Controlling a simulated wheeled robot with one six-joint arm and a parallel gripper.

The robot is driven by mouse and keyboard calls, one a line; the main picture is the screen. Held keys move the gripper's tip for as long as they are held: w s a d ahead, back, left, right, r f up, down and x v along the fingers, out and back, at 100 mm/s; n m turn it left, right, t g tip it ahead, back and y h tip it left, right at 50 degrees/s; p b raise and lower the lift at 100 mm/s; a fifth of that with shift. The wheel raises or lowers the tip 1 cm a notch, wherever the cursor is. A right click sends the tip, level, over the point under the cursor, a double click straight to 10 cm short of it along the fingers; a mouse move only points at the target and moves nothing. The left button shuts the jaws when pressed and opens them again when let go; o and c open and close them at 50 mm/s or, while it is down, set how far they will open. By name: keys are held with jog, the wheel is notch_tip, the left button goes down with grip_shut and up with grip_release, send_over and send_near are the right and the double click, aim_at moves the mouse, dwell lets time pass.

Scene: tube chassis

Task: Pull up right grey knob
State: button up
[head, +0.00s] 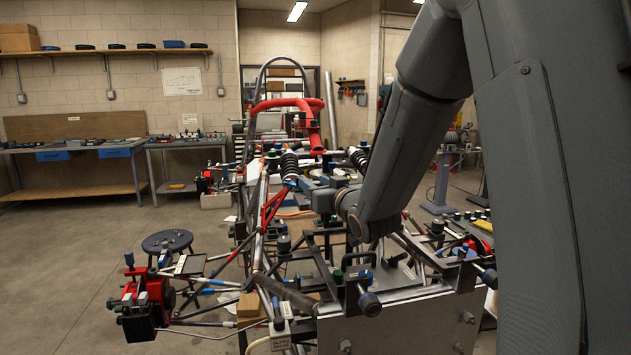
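Several dark grey knobs sit on the near part of the tube chassis. One round grey knob (369,303) with a blue collar is at the front middle, on a black bracket. Another dark grey knob (489,278) is at the front right edge. A third knob (437,229) stands upright farther back on the right. I cannot tell for sure which is the right grey knob. My gripper (308,192) is over the middle of the chassis, behind and left of these knobs and apart from them. Its fingers are small and blend into the parts behind, so their opening is unclear.
The chassis (400,318) is crowded with tubes, brackets and clamps. A red and black fixture (142,298) sticks out at left, near a dark round stool (167,241). Workbenches (75,150) line the back left wall. The floor (60,270) at left is clear. My arm covers the right side.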

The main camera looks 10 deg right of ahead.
jog(key=shift+w, duration=0.4)
jog(key=shift+c, duration=0.4)
grip_shut()
jog(key=shift+r+p, duration=0.3)
jog(key=shift+r, duration=0.75)
jog(key=shift+o, duration=0.4)
grip_release()
jog(key=s+d+b, duration=0.1)
jog(key=s+b, duration=0.1)
jog(key=s, duration=0.5)
jog(key=shift+s+d, duration=0.2)
jog(key=shift+s, duration=0.15)
